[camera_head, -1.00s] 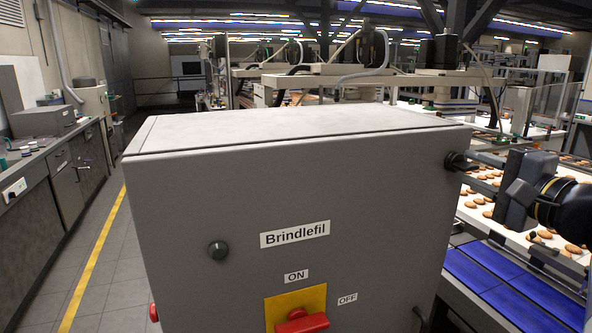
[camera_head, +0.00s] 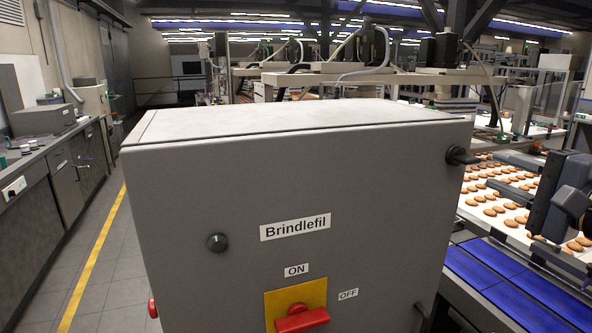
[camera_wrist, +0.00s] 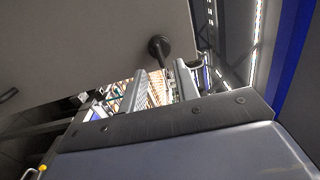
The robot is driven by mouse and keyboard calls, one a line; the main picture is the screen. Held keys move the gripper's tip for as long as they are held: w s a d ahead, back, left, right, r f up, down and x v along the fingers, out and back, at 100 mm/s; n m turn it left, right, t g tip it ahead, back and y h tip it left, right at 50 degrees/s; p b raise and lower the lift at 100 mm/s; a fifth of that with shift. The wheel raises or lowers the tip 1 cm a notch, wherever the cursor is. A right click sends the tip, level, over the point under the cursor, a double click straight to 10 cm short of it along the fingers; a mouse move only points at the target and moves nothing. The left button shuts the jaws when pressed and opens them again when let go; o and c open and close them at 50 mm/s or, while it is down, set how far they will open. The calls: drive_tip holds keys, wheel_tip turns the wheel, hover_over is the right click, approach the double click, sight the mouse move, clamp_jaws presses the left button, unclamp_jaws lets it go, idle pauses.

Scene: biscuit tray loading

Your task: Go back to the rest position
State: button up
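My gripper (camera_head: 500,176) is at the right edge of the head view, with its fingers pointing left at the side of the grey cabinet (camera_head: 350,190). The fingers are apart and empty. A black knob (camera_head: 458,155) with a short handle sits on the cabinet near its upper right edge, a small gap from the fingertips. In the wrist view the black knob (camera_wrist: 157,46) shows just beyond the two spread fingers (camera_wrist: 160,92), not held.
Biscuits on a white conveyor (camera_head: 478,213) and blue panels (camera_head: 490,265) lie at right. A counter (camera_head: 40,155) and clear aisle lie at left.

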sight(475, 161)
drive_tip(key=v, duration=0.5)
drive_tip(key=p+x, duration=0.1)
drive_tip(key=x, duration=0.9)
drive_tip(key=shift+w+a+p, duration=0.15)
drive_tip(key=shift+p, duration=0.2)
drive_tip(key=shift+w+f+n, duration=0.1)
drive_tip(key=shift+n, duration=0.2)
drive_tip(key=shift+n+b, duration=0.4)
drive_tip(key=shift+n, duration=0.5)
drive_tip(key=n, duration=0.7)
drive_tip(key=n+p, duration=0.1)
drive_tip(key=n, duration=0.1)
drive_tip(key=shift+r+n+p, duration=0.3)
drive_tip(key=shift+r+n, duration=0.05)
drive_tip(key=shift+n, duration=0.05)
drive_tip(key=shift+f+n+p, duration=0.1)
drive_tip(key=shift+n+p, duration=0.3)
drive_tip(key=shift+n, duration=0.5)
